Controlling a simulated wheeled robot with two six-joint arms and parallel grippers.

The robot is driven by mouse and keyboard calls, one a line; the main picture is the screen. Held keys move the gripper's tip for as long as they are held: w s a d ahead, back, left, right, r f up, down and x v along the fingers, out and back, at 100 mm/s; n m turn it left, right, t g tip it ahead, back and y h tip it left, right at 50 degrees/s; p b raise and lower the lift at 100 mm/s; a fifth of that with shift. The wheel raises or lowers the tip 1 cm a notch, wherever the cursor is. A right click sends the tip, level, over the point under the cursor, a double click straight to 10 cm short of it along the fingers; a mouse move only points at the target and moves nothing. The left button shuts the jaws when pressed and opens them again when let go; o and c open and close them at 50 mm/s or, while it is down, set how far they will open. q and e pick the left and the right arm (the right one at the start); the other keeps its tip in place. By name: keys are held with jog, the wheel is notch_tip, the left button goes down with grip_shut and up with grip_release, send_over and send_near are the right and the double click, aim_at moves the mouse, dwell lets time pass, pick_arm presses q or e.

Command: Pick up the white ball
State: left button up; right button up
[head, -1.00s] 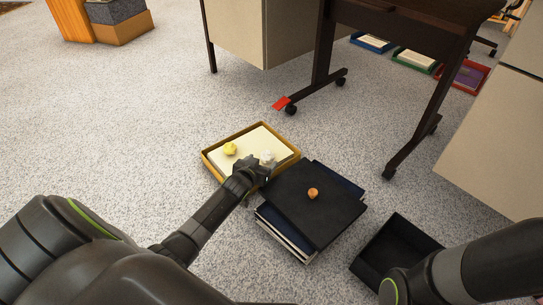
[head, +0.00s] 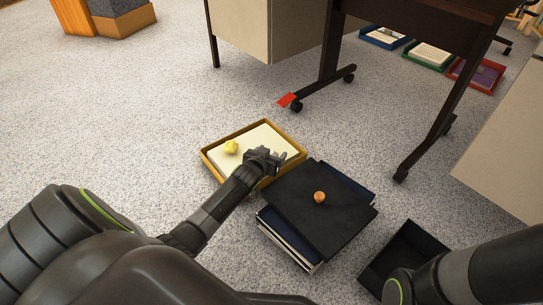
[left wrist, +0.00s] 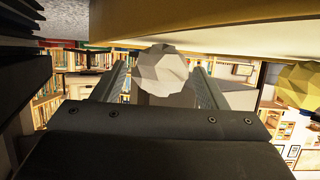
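The white ball (left wrist: 160,75) is faceted and shows in the left wrist view between the ends of my left gripper's fingers. It is close to both, and I cannot tell if they touch it. My left gripper (head: 277,156) is open over the right part of a yellow-rimmed tray (head: 208,161) with a pale inside. In the head view the gripper hides the ball. It also shows from behind in the left wrist view (left wrist: 160,88). My right arm is at the lower right of the head view; its gripper is out of sight.
A yellow ball (head: 231,147) lies in the tray's left part. An orange ball (head: 319,197) sits on a black folder (head: 300,215) atop a stack beside the tray. An empty black bin (head: 405,250) stands at right. A desk leg (head: 330,60) stands behind; the floor at left is clear.

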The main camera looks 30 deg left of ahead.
pick_arm(q)
jog(key=c, duration=0.9)
jog(key=shift+o, duration=0.2)
